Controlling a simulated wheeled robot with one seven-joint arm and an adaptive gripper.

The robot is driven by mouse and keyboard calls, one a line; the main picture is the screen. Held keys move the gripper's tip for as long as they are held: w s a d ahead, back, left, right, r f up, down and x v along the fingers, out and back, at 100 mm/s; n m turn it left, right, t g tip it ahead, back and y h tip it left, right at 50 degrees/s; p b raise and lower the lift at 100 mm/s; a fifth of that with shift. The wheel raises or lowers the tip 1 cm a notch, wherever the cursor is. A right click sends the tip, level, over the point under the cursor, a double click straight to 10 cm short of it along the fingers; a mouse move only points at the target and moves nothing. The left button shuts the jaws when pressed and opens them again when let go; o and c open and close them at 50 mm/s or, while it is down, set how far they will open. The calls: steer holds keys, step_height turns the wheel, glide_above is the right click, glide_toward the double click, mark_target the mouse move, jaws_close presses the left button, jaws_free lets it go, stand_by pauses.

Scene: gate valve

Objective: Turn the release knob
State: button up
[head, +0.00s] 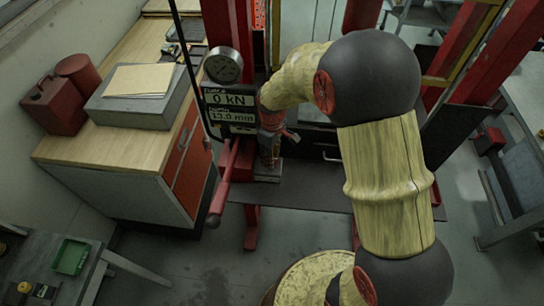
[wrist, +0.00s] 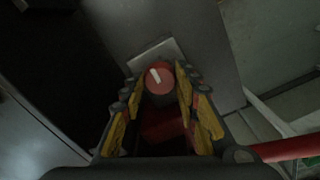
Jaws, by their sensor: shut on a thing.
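The release knob (wrist: 161,84) is a round red knob with a white pointer mark, seen in the middle of the wrist view. It sits in front of a pale metal plate (wrist: 158,52). The pointer leans slightly left of upright in the picture. My gripper (wrist: 157,77) is shut on the knob, with one yellow-and-dark finger on each side of it. In the head view my gripper (head: 272,120) is at the press, just right of the readout; the knob cannot be made out there.
A readout (head: 230,100) shows 0 kN and 13.0 mm, under a round dial gauge (head: 223,65). A red lever (head: 224,185) sticks out toward the front. A wooden-topped cabinet (head: 100,160) stands at left. The floor in front is partly clear.

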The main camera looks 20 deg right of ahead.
steer(key=o, duration=1.2)
steer(key=shift+c, duration=0.2)
step_height(320, 180, up, 12)
stand_by(0.3)
